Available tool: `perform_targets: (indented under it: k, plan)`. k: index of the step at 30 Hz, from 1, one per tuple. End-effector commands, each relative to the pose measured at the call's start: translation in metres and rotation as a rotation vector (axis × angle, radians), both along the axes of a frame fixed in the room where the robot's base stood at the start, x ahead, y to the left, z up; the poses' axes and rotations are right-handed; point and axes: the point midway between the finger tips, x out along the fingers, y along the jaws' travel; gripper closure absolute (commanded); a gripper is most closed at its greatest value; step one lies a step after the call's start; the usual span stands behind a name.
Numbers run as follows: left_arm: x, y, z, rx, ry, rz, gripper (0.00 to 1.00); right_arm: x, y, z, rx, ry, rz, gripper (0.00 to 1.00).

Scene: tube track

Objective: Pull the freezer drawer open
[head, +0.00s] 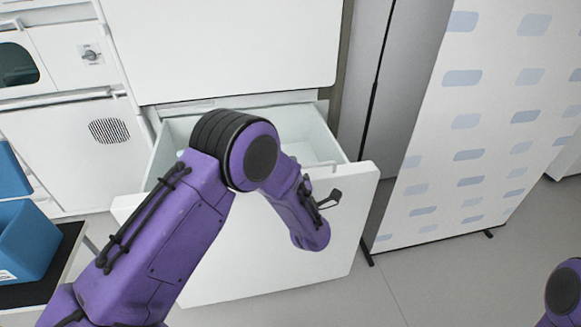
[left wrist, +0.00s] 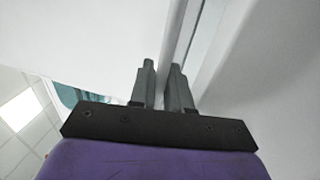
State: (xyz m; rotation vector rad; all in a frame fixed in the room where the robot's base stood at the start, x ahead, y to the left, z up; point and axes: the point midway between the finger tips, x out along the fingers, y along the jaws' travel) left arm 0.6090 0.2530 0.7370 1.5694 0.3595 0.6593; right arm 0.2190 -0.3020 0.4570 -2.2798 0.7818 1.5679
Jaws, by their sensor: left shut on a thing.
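The freezer drawer (head: 255,265) is a white box with a broad flat front panel, below a large white upper door. It stands pulled out, and part of its pale inside shows behind the panel. My left arm reaches across the drawer in the head view and hides part of its front and interior. My left gripper (left wrist: 163,70) shows in the left wrist view with its two grey fingers on either side of a thin white edge, shut on what looks like the drawer front. My right gripper is out of view.
A blue bin (head: 28,240) stands on a black-topped surface at the left. A white panel with blue patches (head: 468,120) stands to the right of the freezer. Grey floor (head: 440,270) is clear in front of that panel.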

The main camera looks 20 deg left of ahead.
Motion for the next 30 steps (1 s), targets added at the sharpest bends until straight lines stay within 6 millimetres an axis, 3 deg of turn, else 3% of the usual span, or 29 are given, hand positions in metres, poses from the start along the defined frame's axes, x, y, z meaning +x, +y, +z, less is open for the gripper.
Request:
perform_targets:
  k: [9, 10, 11, 22, 30]
  plan:
    - [0.0, 0.0, -0.001, -0.001, 0.001, 0.002, 1.0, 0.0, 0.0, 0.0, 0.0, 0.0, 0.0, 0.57]
    - [0.0, 0.0, -0.001, -0.001, 0.001, 0.002, 0.76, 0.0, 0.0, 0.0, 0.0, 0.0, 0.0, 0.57]
    - [-0.001, 0.0, -0.001, -0.001, 0.001, 0.002, 0.7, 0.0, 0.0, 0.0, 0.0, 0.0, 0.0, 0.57]
    - [-0.007, -0.004, -0.002, -0.001, 0.002, 0.001, 0.7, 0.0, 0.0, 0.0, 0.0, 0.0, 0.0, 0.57]
    - [-0.056, -0.042, -0.015, 0.001, 0.002, -0.001, 0.7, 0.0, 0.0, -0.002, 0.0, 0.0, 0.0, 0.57]
